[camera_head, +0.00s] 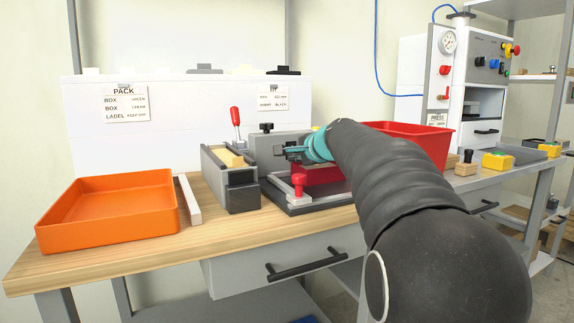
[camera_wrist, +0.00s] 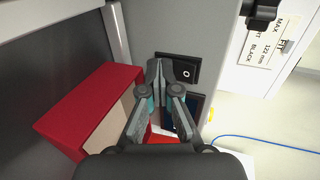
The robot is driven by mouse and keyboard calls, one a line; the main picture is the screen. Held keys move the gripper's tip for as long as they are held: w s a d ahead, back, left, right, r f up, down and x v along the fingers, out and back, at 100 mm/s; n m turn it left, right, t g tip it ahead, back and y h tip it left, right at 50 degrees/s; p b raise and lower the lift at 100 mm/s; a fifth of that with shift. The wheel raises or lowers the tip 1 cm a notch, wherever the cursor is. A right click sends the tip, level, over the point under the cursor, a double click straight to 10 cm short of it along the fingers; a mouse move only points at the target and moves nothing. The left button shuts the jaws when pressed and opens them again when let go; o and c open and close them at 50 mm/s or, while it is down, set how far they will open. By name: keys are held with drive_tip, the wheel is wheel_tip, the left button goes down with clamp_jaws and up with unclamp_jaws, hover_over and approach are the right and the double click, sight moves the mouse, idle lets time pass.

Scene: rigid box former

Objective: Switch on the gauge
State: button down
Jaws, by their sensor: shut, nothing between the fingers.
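The gauge (camera_head: 264,150) is a grey housing at the back of the dark fixture on the bench. In the wrist view its grey face (camera_wrist: 178,28) carries a black rocker switch (camera_wrist: 188,68) with a white O mark. A small dark screen (camera_wrist: 196,108) sits beside the switch, partly hidden by my fingers. My gripper (camera_head: 290,150) is shut and empty, close in front of the gauge. In the wrist view its fingertips (camera_wrist: 158,66) overlap the left part of the switch; I cannot tell whether they touch it. No lit reading is visible on the screen.
A red box (camera_wrist: 92,105) stands just below my fingers in the fixture. A red-handled clamp (camera_head: 298,185) is in front. An orange tray (camera_head: 110,210) is at the left, a red bin (camera_head: 415,145) behind my arm. A press (camera_head: 465,75) stands at the right.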

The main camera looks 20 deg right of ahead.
drive_tip(key=shift+d, duration=0.15)
drive_tip(key=shift+r+p, duration=0.8)
drive_tip(key=shift+r, duration=0.1)
drive_tip(key=shift+s, duration=0.15)
drive_tip(key=shift+s, duration=0.35)
drive_tip(key=b+v, duration=0.1)
drive_tip(key=v, duration=1.2)
